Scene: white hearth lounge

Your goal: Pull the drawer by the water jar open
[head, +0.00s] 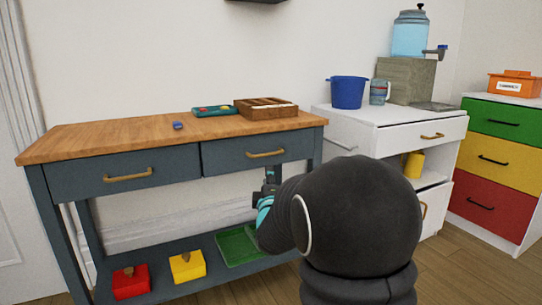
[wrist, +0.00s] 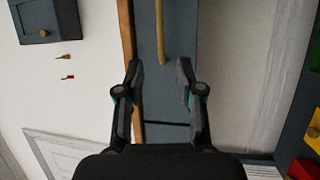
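The water jar (head: 410,38), light blue with a tap, stands on a grey crate on the white cabinet. That cabinet's top drawer (head: 400,142) looks shut and has a wooden bar handle (head: 432,136). My gripper (head: 270,188) is in front of the dark blue table, just below the handle (head: 265,154) of its shut right drawer. In the wrist view my gripper (wrist: 160,78) is open and empty, and a wooden handle (wrist: 162,35) on a dark front lies beyond the fingertips. My arm hides part of the white cabinet's lower front.
The blue table's top (head: 110,137) carries a wooden tray (head: 267,114). Red (head: 131,284) and yellow (head: 187,267) boxes and a green tray (head: 235,249) sit on its lower shelf. A blue bucket (head: 348,93) stands on the white cabinet. A coloured drawer unit (head: 496,160) is at right.

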